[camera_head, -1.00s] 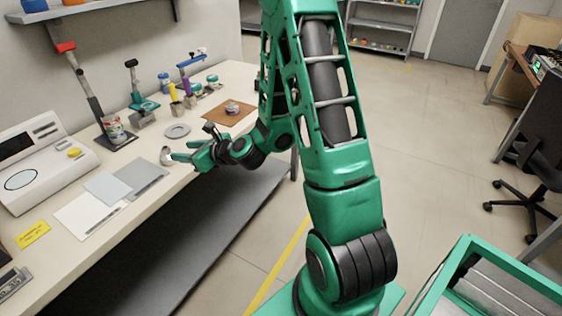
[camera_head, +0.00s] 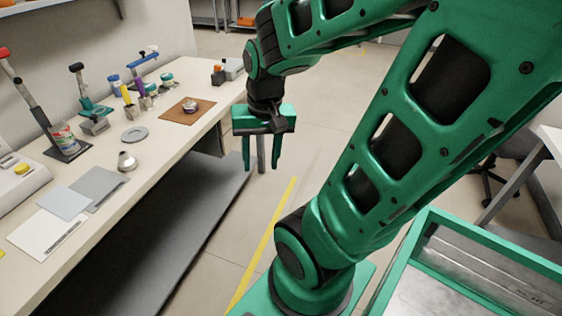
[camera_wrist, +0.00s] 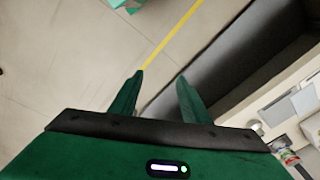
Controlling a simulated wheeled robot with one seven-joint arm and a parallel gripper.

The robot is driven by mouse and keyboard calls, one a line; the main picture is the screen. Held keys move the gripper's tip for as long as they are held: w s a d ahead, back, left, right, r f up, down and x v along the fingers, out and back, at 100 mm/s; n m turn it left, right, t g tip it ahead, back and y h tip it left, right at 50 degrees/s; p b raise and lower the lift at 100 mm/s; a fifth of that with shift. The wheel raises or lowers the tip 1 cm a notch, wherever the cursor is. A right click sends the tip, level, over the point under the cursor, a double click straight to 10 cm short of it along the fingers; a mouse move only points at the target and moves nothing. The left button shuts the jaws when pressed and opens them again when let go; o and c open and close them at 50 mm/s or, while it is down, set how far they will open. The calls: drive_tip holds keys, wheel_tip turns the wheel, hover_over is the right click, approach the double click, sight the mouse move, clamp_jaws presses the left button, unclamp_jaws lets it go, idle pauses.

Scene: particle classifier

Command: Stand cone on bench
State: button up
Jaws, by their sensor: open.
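The bench (camera_head: 165,139) is long and cream-coloured and runs along the wall at the left. My green gripper (camera_head: 261,168) hangs fingers down, to the right of the bench and clear of its edge. It is open and empty. In the wrist view its two fingers (camera_wrist: 158,95) are apart with floor and the dark lower shelf beyond them. The cone does not show clearly in the wrist view.
A grey disc (camera_head: 134,134), a brown mat (camera_head: 186,111) with a small round container, and flat grey and white sheets (camera_head: 98,184) lie near the cone. Several tools on stands line the back. A green-rimmed bin (camera_head: 440,215) stands at right.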

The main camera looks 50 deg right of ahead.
drive_tip(key=s+r+n+g, duration=0.1)
drive_tip(key=s+r, duration=0.1)
drive_tip(key=s, duration=0.5)
drive_tip(key=shift+d+n, duration=0.3)
drive_tip(key=shift+d, duration=0.05)
drive_tip(key=shift+r, duration=0.1)
